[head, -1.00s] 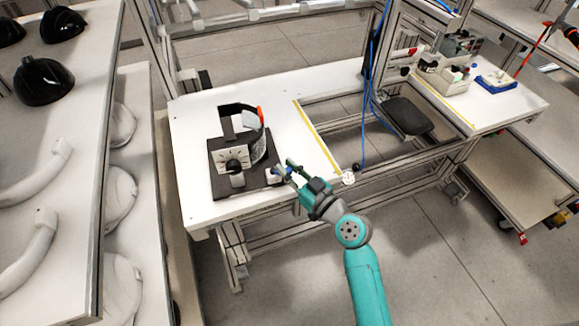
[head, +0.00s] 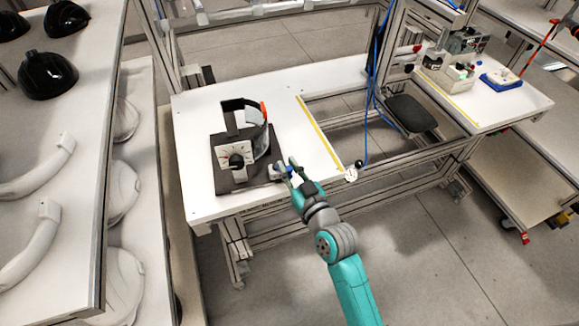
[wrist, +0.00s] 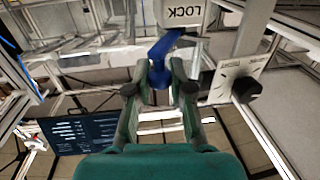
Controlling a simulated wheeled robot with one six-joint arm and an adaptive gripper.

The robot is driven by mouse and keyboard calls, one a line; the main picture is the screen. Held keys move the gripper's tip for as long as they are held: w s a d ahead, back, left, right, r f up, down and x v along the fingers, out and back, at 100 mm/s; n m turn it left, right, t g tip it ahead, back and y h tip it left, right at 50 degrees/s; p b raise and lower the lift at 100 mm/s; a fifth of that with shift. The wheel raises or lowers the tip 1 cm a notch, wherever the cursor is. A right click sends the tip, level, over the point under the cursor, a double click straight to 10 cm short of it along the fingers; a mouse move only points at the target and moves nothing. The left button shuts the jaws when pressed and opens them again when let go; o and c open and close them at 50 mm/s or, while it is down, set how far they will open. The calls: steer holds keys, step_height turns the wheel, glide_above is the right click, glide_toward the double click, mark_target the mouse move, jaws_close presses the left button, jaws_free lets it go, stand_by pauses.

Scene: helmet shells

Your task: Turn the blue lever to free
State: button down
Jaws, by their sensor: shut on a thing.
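The blue lever (wrist: 160,51) shows in the wrist view, slanting down from a white block (wrist: 182,14) marked LOCK. My gripper (wrist: 160,80) is shut on the lever, with one finger on each side of it. In the head view my gripper (head: 285,166) is at the right front corner of a black base plate (head: 219,179) on the white bench. There the fingers hide most of the lever.
A white dial plate with a black knob (head: 236,160) stands on the base plate, beside a dark curved band (head: 262,136). It also shows right of my gripper in the wrist view. A small gauge (head: 351,175) is at the bench's front edge. Shelves with helmet shells (head: 48,76) stand left.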

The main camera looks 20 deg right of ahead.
stand_by(0.4)
steer(key=c, duration=1.1)
jaws_free()
steer(key=shift+s, duration=0.1)
steer(key=s, duration=0.4)
steer(key=s+d, duration=0.1)
steer(key=s, duration=0.6)
steer(key=shift+s+d, duration=0.2)
steer(key=shift+s, duration=0.2)
steer(key=shift+o, duration=0.3)
steer(key=shift+w+f, duration=0.1)
